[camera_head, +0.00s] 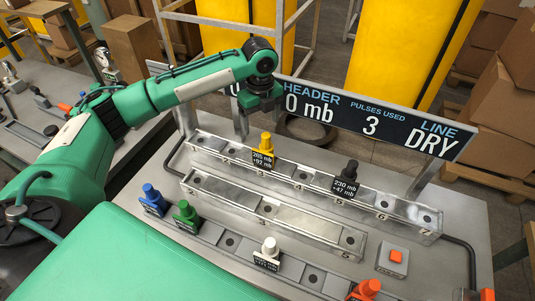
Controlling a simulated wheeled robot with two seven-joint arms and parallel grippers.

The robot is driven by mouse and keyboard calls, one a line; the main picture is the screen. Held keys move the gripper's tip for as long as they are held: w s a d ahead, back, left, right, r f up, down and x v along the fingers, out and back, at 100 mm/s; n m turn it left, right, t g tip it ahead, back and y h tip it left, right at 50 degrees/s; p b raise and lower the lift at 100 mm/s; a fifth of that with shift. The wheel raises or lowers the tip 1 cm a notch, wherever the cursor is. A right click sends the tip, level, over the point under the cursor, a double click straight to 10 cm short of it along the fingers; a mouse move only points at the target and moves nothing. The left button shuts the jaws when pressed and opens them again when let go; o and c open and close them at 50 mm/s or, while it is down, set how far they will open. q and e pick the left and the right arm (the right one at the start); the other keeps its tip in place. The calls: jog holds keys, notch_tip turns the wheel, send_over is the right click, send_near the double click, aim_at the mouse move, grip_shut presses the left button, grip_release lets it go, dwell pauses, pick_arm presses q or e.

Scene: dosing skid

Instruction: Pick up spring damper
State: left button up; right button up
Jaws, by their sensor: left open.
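No part is readably marked as the spring damper, so I cannot tell which one it is. A yellow part (265,145) and a black part (348,171) stand upright in the back rail, each with a small label. A blue part (153,194), a green part (185,212), a white part (269,248) and an orange part (368,289) stand along the front row. My left gripper (262,108) is open, above and behind the yellow part, in front of the sign, and touches no part.
A long sign (345,117) reading "HEADER 0 mb", "PULSES USED 3" and "LINE DRY" spans the back of the skid. An orange button (396,256) sits at the right. Cartons and yellow panels stand behind.

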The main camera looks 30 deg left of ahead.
pick_arm(q)
send_over(265, 148)
jog(key=w+a, duration=0.1)
jog(key=a, duration=0.1)
notch_tip(265, 148, down, 4)
jog(key=shift+d+f+p, duration=0.1)
jog(key=shift+d+p, duration=0.05)
jog(key=shift+p, duration=0.15)
jog(key=shift+d+f, duration=0.15)
jog(key=shift+f, duration=0.25)
jog(key=f+p, duration=0.1)
jog(key=f, duration=0.1)
jog(key=d+f+p, duration=0.1)
jog(key=f, duration=0.1)
jog(key=shift+s+f, duration=0.1)
jog(key=shift+f, duration=0.35)
jog(key=c, duration=1.7)
jog(key=shift+r, duration=0.1)
pick_arm(e)
jog(key=r, duration=0.1)
jog(key=a+r, duration=0.1)
jog(key=r, duration=0.1)
jog(key=shift+w, duration=0.2)
pick_arm(q)
jog(key=shift+r, duration=0.1)
